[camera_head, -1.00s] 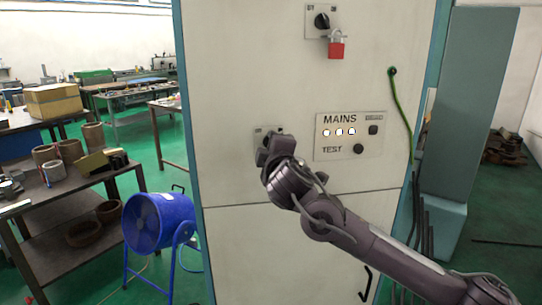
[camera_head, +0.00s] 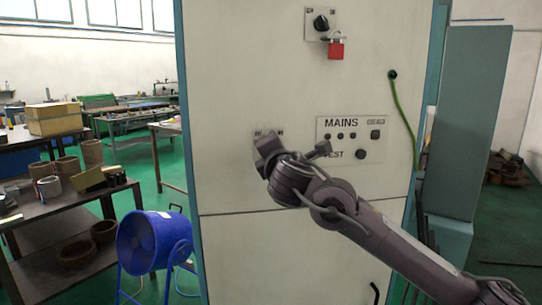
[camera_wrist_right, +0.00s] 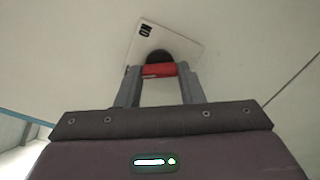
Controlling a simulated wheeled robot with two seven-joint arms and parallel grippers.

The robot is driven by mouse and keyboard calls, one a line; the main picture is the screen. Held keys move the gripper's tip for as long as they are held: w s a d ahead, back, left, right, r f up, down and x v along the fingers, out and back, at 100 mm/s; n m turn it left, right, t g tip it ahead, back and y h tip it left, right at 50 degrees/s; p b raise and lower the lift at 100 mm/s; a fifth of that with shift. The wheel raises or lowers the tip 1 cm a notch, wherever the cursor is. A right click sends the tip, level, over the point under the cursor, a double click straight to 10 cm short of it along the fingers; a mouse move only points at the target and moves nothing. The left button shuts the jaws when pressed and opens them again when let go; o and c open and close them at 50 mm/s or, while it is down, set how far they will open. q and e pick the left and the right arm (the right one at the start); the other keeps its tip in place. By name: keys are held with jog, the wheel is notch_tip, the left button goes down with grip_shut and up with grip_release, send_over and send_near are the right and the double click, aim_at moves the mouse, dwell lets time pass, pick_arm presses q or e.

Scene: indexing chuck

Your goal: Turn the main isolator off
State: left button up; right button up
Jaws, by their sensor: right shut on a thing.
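My right gripper (camera_head: 266,142) is at the pale cabinet front, over a small switch plate (camera_head: 281,131) left of the MAINS panel (camera_head: 372,123). In the right wrist view, the gripper (camera_wrist_right: 158,72) is shut on a red switch handle (camera_wrist_right: 158,70) with a round black base (camera_wrist_right: 159,56). The handle sits on a light plate (camera_wrist_right: 186,45) with an ON mark (camera_wrist_right: 146,30). In the head view the gripper hides this handle. The panel's three small lamps (camera_head: 340,136) are dark. My left gripper is not in view.
Above is another black rotary switch (camera_head: 321,22) with a red padlock (camera_head: 336,48). A green cable (camera_head: 402,115) hangs at the cabinet's right. A blue fan (camera_head: 152,241) stands left of the cabinet, near a dark workbench (camera_head: 40,220) with several pots.

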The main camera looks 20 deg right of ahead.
jog(key=shift+f, duration=0.1)
dwell(0.3)
jog(key=o, duration=1)
jog(key=s, duration=0.5)
jog(key=s+a+b, duration=0.1)
jog(key=s, duration=0.1)
jog(key=shift+s, duration=0.4)
